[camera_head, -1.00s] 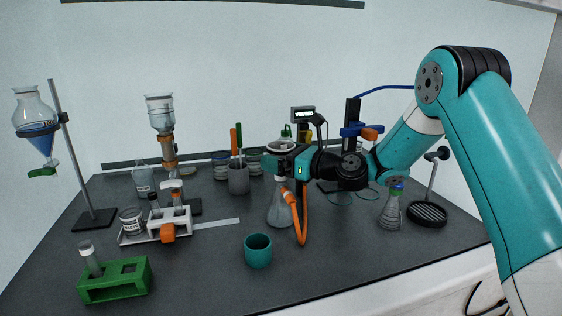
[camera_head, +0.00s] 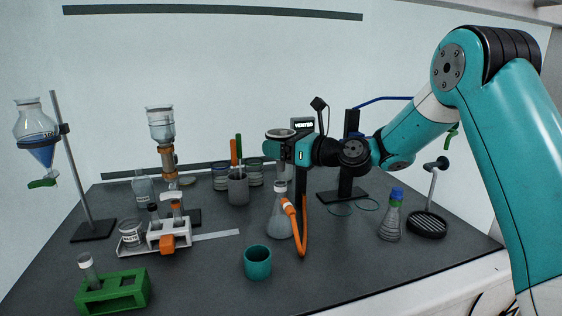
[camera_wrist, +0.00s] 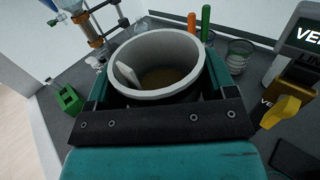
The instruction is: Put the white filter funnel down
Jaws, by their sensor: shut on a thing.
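My gripper (camera_head: 284,150) is shut on the white filter funnel (camera_head: 279,134) and holds it upright in the air. In the wrist view the funnel (camera_wrist: 137,52) is a wide, thick-rimmed cup between my fingers, with a brownish bottom and a pale flat piece leaning inside. In the head view a conical flask (camera_head: 279,222) with an orange hose (camera_head: 303,235) stands on the bench below the funnel. The funnel's lower end is partly hidden by my gripper.
A teal cup (camera_head: 257,264) stands in front of the flask, and a grey pot (camera_head: 238,190) with orange and green handles to its left. A blue-capped flask (camera_head: 391,222) and a black round stand (camera_head: 427,224) are at right.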

